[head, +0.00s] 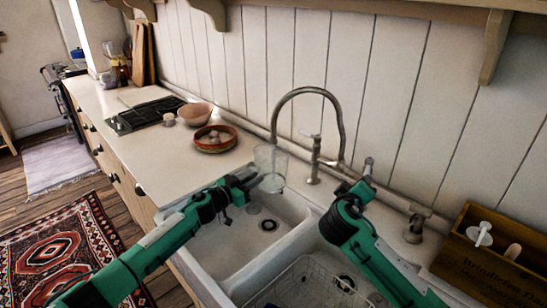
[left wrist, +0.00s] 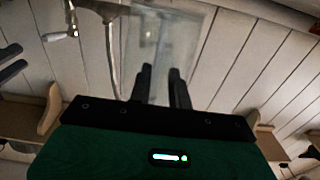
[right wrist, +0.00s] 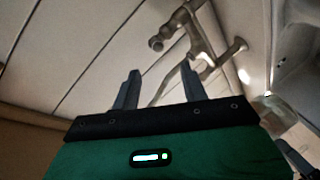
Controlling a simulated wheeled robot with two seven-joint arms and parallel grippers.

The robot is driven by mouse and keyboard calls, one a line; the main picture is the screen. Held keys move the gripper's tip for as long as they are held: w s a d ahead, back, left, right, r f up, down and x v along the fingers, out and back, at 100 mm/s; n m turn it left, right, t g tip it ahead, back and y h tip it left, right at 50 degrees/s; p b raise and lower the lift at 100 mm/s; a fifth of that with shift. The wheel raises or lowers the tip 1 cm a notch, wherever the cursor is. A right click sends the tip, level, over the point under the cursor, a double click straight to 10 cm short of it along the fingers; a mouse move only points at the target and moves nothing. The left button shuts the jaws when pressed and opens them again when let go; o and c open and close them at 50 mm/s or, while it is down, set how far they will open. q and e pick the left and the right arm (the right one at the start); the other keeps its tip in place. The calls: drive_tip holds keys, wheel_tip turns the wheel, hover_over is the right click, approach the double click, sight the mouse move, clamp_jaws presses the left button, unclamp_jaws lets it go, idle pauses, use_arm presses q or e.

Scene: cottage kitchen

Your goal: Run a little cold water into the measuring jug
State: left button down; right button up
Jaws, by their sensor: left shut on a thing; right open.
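The clear measuring jug (head: 270,161) is held upright below the end of the tap's curved spout, above the left sink basin. My left gripper (head: 254,180) is shut on it; the jug also shows in the left wrist view (left wrist: 172,35). The metal tap (head: 342,122) arches over the basin and has a lever with a pale tip (head: 308,134) on its left side. No water stream can be made out. My right gripper (head: 366,181) is open and empty, to the right of the tap's base. In the right wrist view, tap metalwork (right wrist: 196,42) lies beyond its fingers.
The white double sink (head: 222,242) holds a wire rack (head: 287,284) in its right basin. A wooden crate (head: 482,262) stands at the right.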

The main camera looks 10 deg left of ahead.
sight(368, 168)
drive_tip(key=shift+c, duration=1)
drive_tip(key=c, duration=0.7)
drive_tip(key=shift+w+a+f, duration=0.1)
drive_tip(key=shift+a, duration=0.1)
clamp_jaws()
drive_tip(key=w+a+f+n+t+h, duration=0.1)
drive_tip(key=w+a+f+n+h, duration=0.1)
drive_tip(key=a+f+n+h, duration=0.35)
use_arm(q)
drive_tip(key=v, duration=0.8)
drive_tip(key=shift+s+a, duration=0.25)
drive_tip(key=shift+a, duration=0.05)
use_arm(e)
drive_tip(key=w+d+r+y, duration=0.1)
drive_tip(key=w+d+r, duration=0.1)
drive_tip(key=w+d, duration=0.4)
drive_tip(key=shift+w+d+r+n, duration=0.3)
drive_tip(key=shift+w+r+n, duration=0.1)
drive_tip(key=shift+w+n, duration=0.05)
